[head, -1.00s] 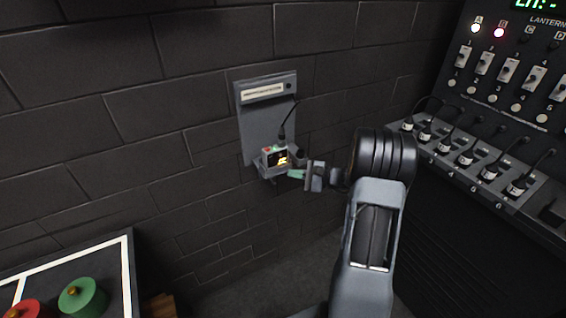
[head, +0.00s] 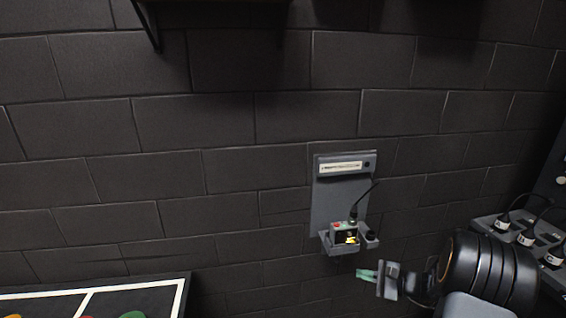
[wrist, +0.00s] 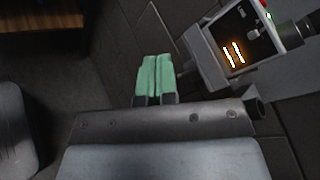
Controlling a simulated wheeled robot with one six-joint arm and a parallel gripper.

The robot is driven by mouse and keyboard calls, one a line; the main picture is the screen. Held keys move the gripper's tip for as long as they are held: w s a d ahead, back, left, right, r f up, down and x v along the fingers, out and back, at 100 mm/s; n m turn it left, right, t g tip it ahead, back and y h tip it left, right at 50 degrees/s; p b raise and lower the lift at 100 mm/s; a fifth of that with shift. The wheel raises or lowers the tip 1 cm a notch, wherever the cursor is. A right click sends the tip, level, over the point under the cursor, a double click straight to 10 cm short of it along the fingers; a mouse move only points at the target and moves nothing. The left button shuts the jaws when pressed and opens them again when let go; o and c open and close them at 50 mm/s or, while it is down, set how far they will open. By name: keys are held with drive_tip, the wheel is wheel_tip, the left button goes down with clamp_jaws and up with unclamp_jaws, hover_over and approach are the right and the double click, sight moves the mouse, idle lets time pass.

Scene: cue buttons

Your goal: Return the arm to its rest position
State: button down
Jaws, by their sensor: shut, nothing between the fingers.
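My gripper (head: 367,274) shows at the lower right of the head view, with my dark wrist joint behind it. Its green fingertips are together with nothing between them, as the wrist view also shows (wrist: 155,78). The fingertips are apart from a small boxed device (head: 344,233), which sits in a holder on a grey wall plate (head: 325,204). In the wrist view the device (wrist: 235,38) is at the upper right, with lit orange marks on its face.
A dark block wall (head: 190,120) fills most of the head view. A white-bordered board (head: 130,298) with red and green tops lies at the lower left. A shelf bracket (head: 150,25) hangs at the top.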

drive_tip(key=s+a+f+n+g+h, duration=0.1)
drive_tip(key=s+a+n+g+h, duration=0.25)
drive_tip(key=s, duration=0.25)
drive_tip(key=s+a+n+g+h, duration=0.2)
drive_tip(key=s+n+g+h, duration=0.15)
drive_tip(key=s+g, duration=0.2)
drive_tip(key=s+a+r+n+t+h, duration=0.4)
drive_tip(key=s+a+r+n+h, duration=0.1)
drive_tip(key=r+n, duration=0.4)
drive_tip(key=shift+s+a+r+h, duration=0.15)
drive_tip(key=shift+s+r+h, duration=0.25)
drive_tip(key=shift+r, duration=0.2)
